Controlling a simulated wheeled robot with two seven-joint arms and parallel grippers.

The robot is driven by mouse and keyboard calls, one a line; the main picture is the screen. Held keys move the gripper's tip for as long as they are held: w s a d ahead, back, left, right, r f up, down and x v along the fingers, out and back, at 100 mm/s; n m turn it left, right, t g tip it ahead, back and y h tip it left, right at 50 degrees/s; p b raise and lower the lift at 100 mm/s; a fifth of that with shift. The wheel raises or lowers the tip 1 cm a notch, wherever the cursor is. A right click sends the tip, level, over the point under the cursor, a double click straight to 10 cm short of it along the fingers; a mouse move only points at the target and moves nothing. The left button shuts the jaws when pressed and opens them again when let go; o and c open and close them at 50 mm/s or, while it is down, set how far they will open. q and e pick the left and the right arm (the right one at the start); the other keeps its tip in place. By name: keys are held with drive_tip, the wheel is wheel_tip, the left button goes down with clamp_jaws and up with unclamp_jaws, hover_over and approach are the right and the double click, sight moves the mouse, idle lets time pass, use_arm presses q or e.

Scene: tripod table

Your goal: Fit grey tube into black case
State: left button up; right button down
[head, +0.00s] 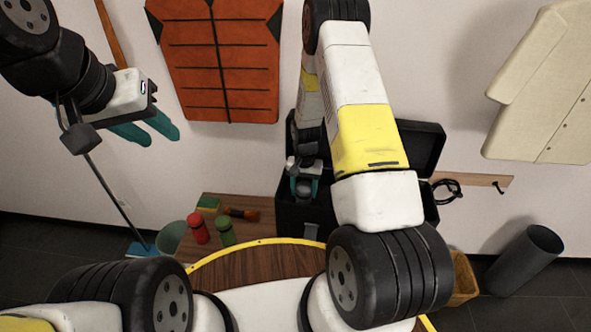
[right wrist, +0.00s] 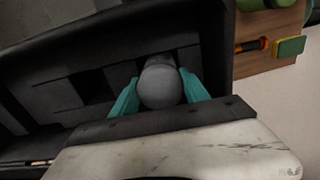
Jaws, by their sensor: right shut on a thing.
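The black case (head: 428,153) stands open against the wall in the head view, partly hidden by my right arm. Its dark inside with slots and blocks (right wrist: 60,97) fills much of the right wrist view. My right gripper (head: 304,190) is down at the case opening. In the right wrist view its teal fingers (right wrist: 160,95) are closed on the grey tube (right wrist: 160,84), whose rounded end faces the camera. I cannot tell whether the tube touches the case. My left gripper (head: 148,130) is raised at the upper left, its teal fingers apart and empty.
A low wooden surface (head: 262,208) left of the case holds a red can (head: 197,228), a green can (head: 223,231), a brush (head: 241,213) and a sponge (head: 208,203). A dark grey cylinder (head: 524,260) and a yellowish basket (head: 463,279) are at right.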

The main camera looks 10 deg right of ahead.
drive_tip(key=shift+f, duration=0.15)
drive_tip(key=c, duration=0.6)
unclamp_jaws()
drive_tip(key=shift+o, duration=0.2)
drive_tip(key=s+a+r+n+t+y, duration=0.15)
drive_tip(key=s+r, duration=0.25)
drive_tip(key=r, duration=1.3)
drive_tip(key=s+r+t, duration=0.2)
drive_tip(key=s+r, duration=0.1)
drive_tip(key=r, duration=1.3)
drive_tip(key=s+r+n+t, duration=0.1)
drive_tip(key=s+r, duration=0.4)
drive_tip(key=s, duration=0.3)
drive_tip(key=s+r+n+t, duration=0.1)
drive_tip(key=s+r+n, duration=0.1)
drive_tip(key=s+r, duration=0.4)
drive_tip(key=s, duration=0.3)
drive_tip(key=shift+a+t+y, duration=0.35)
